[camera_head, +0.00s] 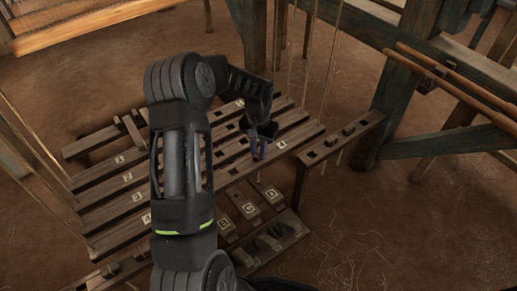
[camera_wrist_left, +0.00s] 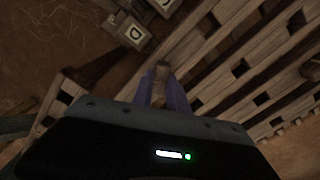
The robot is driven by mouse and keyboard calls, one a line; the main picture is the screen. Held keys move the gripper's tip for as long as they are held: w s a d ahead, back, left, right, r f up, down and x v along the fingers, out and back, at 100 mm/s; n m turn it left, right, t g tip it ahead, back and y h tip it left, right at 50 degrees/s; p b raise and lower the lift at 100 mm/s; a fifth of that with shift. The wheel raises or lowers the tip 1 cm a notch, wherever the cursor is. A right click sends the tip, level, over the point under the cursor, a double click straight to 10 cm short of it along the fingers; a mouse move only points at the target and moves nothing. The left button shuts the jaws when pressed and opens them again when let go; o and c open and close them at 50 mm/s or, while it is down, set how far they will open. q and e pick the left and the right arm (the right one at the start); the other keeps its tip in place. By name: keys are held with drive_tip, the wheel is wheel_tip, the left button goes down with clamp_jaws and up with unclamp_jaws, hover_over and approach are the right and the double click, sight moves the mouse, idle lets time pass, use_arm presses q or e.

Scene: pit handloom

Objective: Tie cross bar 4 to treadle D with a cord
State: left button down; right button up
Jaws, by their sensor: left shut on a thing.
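Cross bar 4 (camera_head: 235,171) is the nearest of several slotted wooden bars, its left part hidden behind my left arm. Treadle D (camera_head: 271,194) bears a white letter plate below the bar's right part; its plate also shows at the top of the wrist view (camera_wrist_left: 134,34). My left gripper (camera_head: 260,150) points down over the right part of the bars. Its purple fingers (camera_wrist_left: 161,88) are shut on a short tan piece (camera_wrist_left: 160,72) that looks like the cord. I cannot tell whether this piece touches the bar. My right gripper is not in view.
Treadles C (camera_head: 249,211) and B (camera_head: 225,226) lie left of D. A notched wooden rail (camera_head: 340,140) stands right of the bars. Thin upright cords (camera_head: 332,65) hang behind the gripper. Loom posts (camera_head: 400,90) rise at the right; the earth floor below them is clear.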

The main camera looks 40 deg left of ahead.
use_arm(q)
drive_tip(key=c, duration=1.2)
unclamp_jaws()
drive_tip(key=shift+c, duration=0.2)
drive_tip(key=shift+r, duration=0.15)
wheel_tip(320, 180, up, 8)
drive_tip(key=p, duration=0.3)
drive_tip(key=shift+f, duration=0.2)
wheel_tip(320, 180, up, 7)
drive_tip(key=p, duration=0.6)
